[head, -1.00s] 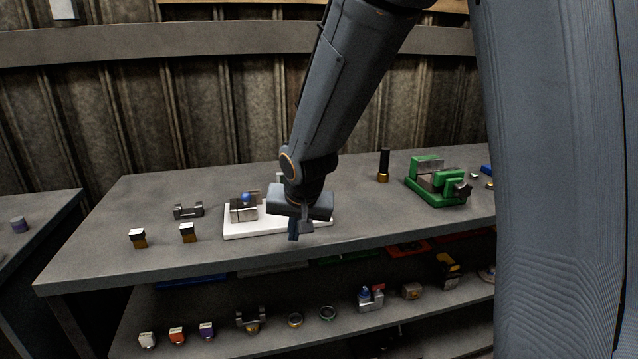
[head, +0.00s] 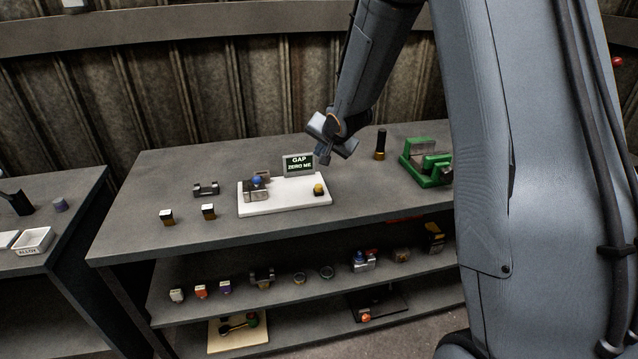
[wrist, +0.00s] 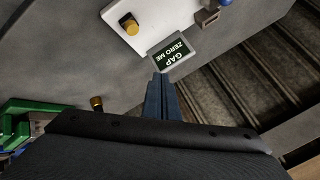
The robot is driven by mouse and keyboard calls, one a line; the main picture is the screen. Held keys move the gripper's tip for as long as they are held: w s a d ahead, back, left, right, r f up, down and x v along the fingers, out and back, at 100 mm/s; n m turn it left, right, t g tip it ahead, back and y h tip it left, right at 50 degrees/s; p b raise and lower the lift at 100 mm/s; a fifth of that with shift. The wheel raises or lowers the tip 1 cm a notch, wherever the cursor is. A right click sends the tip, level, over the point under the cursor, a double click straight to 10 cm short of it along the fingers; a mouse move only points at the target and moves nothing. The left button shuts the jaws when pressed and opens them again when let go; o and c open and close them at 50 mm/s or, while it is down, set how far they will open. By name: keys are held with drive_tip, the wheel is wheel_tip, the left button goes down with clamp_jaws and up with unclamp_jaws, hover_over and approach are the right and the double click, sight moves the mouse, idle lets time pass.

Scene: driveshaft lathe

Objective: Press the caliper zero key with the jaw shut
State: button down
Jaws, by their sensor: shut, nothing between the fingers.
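The caliper is a white base (head: 290,207) on the bench, with a grey jaw block (head: 256,192) carrying a blue knob (head: 257,181) at its left. Whether the jaw is fully shut is too small to tell. A grey display (head: 298,165) at its back reads "GAP ZERO ME". A yellow round key (head: 319,190) stands on the base's right end; it also shows in the wrist view (wrist: 129,24). My gripper (head: 323,158) is shut and empty, above and behind the key, apart from it. In the wrist view its fingertips (wrist: 160,78) point close to the display.
A green vise (head: 426,165) and a dark post with a brass foot (head: 380,145) stand right of the caliper. A grey bracket (head: 206,189) and two small blocks (head: 208,211) lie left. The bench front (head: 370,205) is clear. The shelf below holds several parts.

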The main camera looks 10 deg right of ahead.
drive_tip(key=shift+f, duration=0.15)
drive_tip(key=b, duration=0.9)
hover_over(320, 188)
wheel_tip(320, 188, down, 6)
drive_tip(key=shift+f, duration=0.15)
drive_tip(key=shift+f+b, duration=0.6)
drive_tip(key=shift+f, duration=0.5)
drive_tip(key=shift+f, duration=0.1)
idle(0.8)
drive_tip(key=shift+f, duration=0.3)
drive_tip(key=shift+f+b, duration=0.3)
drive_tip(key=shift+f, duration=0.25)
idle(0.7)
drive_tip(key=shift+r, duration=0.1)
drive_tip(key=shift+r+p, duration=0.85)
drive_tip(key=shift+p, duration=0.3)
